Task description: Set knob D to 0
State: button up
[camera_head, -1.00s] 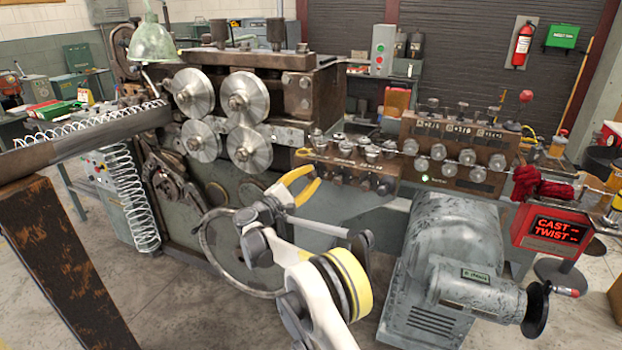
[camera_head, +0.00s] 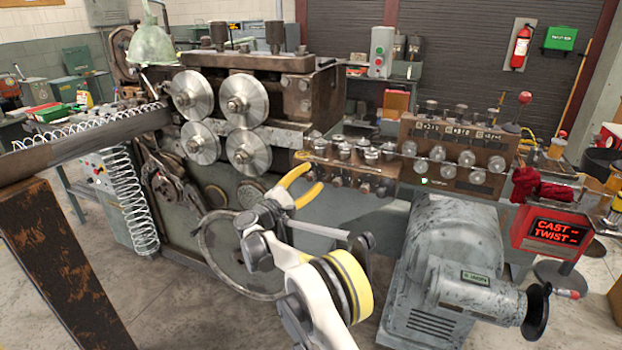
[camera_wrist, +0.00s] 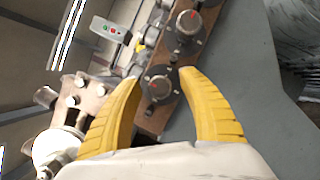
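My gripper (camera_head: 317,175) is open in front of the lower left block of the machine, which carries a row of small dark knobs (camera_head: 365,187). In the wrist view my gripper's yellow fingers (camera_wrist: 162,77) stand on either side of a round dark knob with a red mark (camera_wrist: 160,88). I cannot tell whether the fingers touch it. A second knob with a red mark (camera_wrist: 188,22) sits farther along the same brown panel (camera_wrist: 152,122). The knob letters and scale are too small to read, so I cannot tell which is knob D.
Large steel rollers (camera_head: 245,97) and a handwheel (camera_head: 215,255) are on the left. A grey motor (camera_head: 455,245) stands at the right below the panel. A red CAST/TWIST display (camera_head: 552,232) is farther right. A coiled spring (camera_head: 130,200) hangs at left.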

jog(key=shift+a, duration=0.1)
jog(key=v, duration=1.2)
jog(key=shift+r, duration=0.1)
jog(key=d+r+m+g+y, duration=0.15)
jog(key=d+r, duration=0.25)
jog(key=d, duration=0.4)
jog(key=d+r+m+g+y, duration=0.1)
jog(key=d+r+m+g, duration=0.2)
jog(key=d, duration=0.4)
jog(key=s+d+r+m+g+y, duration=0.35)
jog(key=s+d, duration=0.55)
jog(key=d, duration=0.3)
jog(key=s+d+m+g+y, duration=0.1)
jog(key=s+d+m, duration=0.15)
jog(key=s, duration=0.55)
jog(key=s+d+m+y, duration=0.15)
jog(key=s+d, duration=0.25)
jog(key=s, duration=0.5)
jog(key=s+f+m+y, duration=0.2)
jog(key=s+f, duration=0.1)
jog(key=s, duration=0.4)
jog(key=s+a+f+m+y, duration=0.1)
jog(key=s+f+m+y, duration=0.1)
jog(key=s, duration=0.6)
jog(key=shift+s+f+m, duration=0.3)
jog(key=shift+f+m, duration=0.1)
jog(key=shift+f, duration=0.45)
